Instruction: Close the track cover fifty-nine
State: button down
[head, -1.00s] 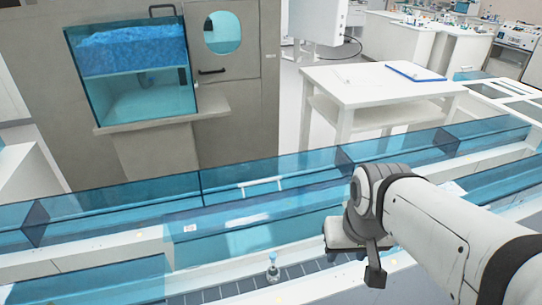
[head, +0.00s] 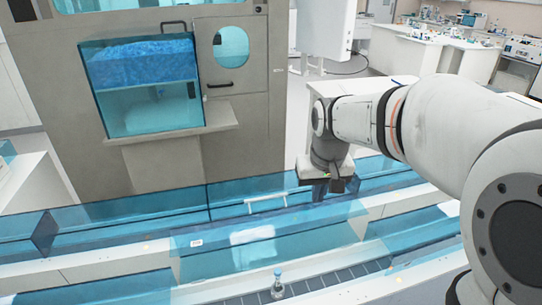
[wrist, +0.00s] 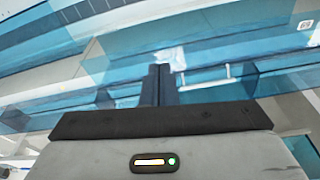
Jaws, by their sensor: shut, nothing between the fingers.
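A clear blue track cover (head: 232,212) with a white bar handle (head: 266,202) stands raised along the far side of the track in the head view. The handle also shows in the wrist view (wrist: 208,78), just right of the fingers. My gripper (head: 323,193) is to the right of the handle and apart from it in the head view. Its two dark fingers lie together and empty in the wrist view (wrist: 158,82).
A small blue-capped tube (head: 277,286) stands on the dark slatted track (head: 330,280) at the front. Other blue panels run along both sides. A grey cabinet (head: 250,120) with a blue window stands behind. A white table is partly hidden behind my arm.

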jog(key=w+a+f+n+p, duration=0.1)
jog(key=w+a+f, duration=0.1)
jog(key=w+a, duration=0.55)
jog(key=w+a+f+n+p, duration=0.15)
jog(key=w+a, duration=0.35)
jog(key=w, duration=0.6)
notch_tip(320, 180, down, 9)
jog(key=s+d+p, duration=0.1)
jog(key=s+p, duration=0.1)
jog(key=shift+f+m+g, duration=0.2)
jog(key=shift+m+g, duration=0.1)
jog(key=shift+m, duration=0.05)
